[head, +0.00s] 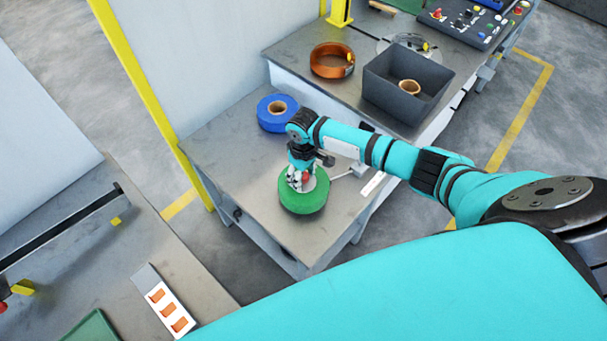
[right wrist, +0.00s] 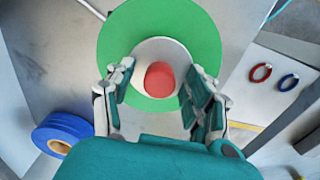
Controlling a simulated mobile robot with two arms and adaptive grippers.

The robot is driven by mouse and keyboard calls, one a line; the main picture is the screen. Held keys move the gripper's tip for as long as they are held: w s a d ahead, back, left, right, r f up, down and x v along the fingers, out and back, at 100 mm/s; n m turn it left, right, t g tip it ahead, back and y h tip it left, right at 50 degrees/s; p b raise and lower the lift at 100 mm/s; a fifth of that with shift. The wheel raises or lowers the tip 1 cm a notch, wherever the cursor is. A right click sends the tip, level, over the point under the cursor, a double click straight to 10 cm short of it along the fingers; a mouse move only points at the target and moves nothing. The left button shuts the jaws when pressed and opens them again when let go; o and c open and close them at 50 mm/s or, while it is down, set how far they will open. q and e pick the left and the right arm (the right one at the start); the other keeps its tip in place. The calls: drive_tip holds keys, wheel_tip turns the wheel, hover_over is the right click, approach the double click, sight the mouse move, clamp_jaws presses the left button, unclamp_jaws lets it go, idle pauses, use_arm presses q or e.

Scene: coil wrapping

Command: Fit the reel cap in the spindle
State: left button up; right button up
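A green reel (head: 304,203) lies flat on the near grey metal table. At its centre is a pale round piece with a red knob (head: 306,177), which looks like the reel cap. In the right wrist view the red knob (right wrist: 160,80) sits in the pale round centre (right wrist: 160,45) of the green reel (right wrist: 205,35). My right gripper (head: 302,182) is above the reel, pointing down. Its fingers (right wrist: 160,72) are apart, one on each side of the knob, with gaps between. The spindle is not visible under the pale piece. My left gripper is out of view.
A blue roll (head: 275,124) lies behind my right gripper. On the farther table are a copper coil (head: 331,72), a dark bin (head: 373,97) holding a tan ring (head: 409,87), and a control panel (head: 462,22). A yellow post (head: 150,100) stands left.

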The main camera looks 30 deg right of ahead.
wheel_tip(320, 180, up, 12)
idle(0.7)
idle(0.4)
